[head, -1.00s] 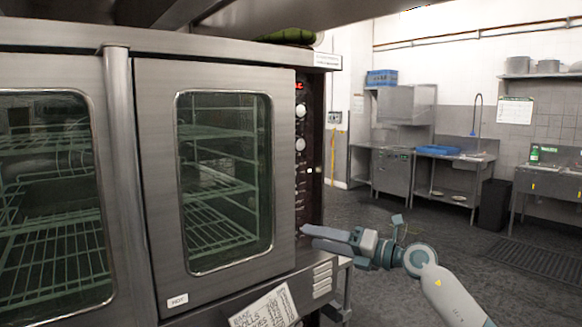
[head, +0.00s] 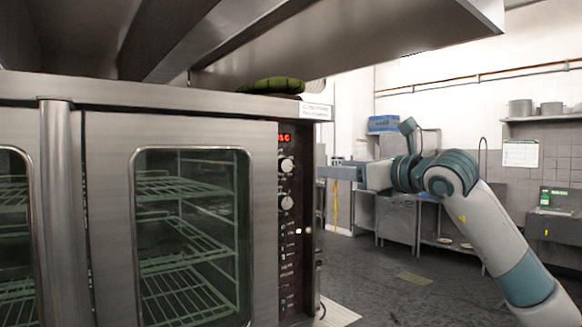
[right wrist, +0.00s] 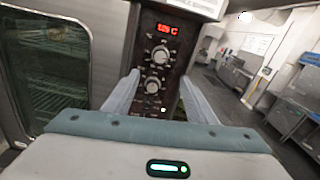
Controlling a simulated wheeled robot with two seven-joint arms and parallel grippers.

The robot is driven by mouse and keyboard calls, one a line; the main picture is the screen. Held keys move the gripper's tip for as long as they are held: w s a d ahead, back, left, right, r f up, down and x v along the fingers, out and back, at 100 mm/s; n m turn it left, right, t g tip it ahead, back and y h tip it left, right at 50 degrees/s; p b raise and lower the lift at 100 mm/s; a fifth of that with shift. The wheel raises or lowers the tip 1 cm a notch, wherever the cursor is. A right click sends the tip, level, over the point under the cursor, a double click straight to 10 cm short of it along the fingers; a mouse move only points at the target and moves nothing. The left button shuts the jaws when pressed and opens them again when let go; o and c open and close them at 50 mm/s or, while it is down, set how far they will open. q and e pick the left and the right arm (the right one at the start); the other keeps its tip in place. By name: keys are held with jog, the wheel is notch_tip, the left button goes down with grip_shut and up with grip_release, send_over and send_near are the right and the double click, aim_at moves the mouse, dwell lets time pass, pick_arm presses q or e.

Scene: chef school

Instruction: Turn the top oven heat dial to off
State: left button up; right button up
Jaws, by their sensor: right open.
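The oven (head: 100,130) has a dark control panel (head: 290,250) on its right side. The top heat dial (head: 287,165) is a silver-white knob under a red lit display (head: 284,138). A second dial (head: 286,202) sits below it. In the right wrist view, the top dial (right wrist: 160,54) and lower dial (right wrist: 152,86) show ahead. My right gripper (head: 322,173) is to the right of the panel, near the top dial's height in the head view. In the right wrist view its fingers (right wrist: 160,92) are spread, with nothing between them but the panel behind. My left gripper is not in view.
A steel hood (head: 400,40) overhangs the oven. A green round object (head: 272,85) lies on the oven top. Sinks, a blue crate (head: 383,123) and a shelf (head: 548,118) stand along the back wall. The floor (head: 400,290) to the right is clear.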

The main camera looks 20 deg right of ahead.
aim_at(287, 166)
jog(key=p+x, duration=0.8)
jog(key=x, duration=0.8)
jog(key=shift+w+p, duration=0.15)
jog(key=shift+p, duration=0.2)
jog(key=shift+w+a+f, duration=0.1)
jog(key=shift+w+a, duration=0.05)
jog(key=shift+w, duration=0.45)
jog(key=c, duration=1.1)
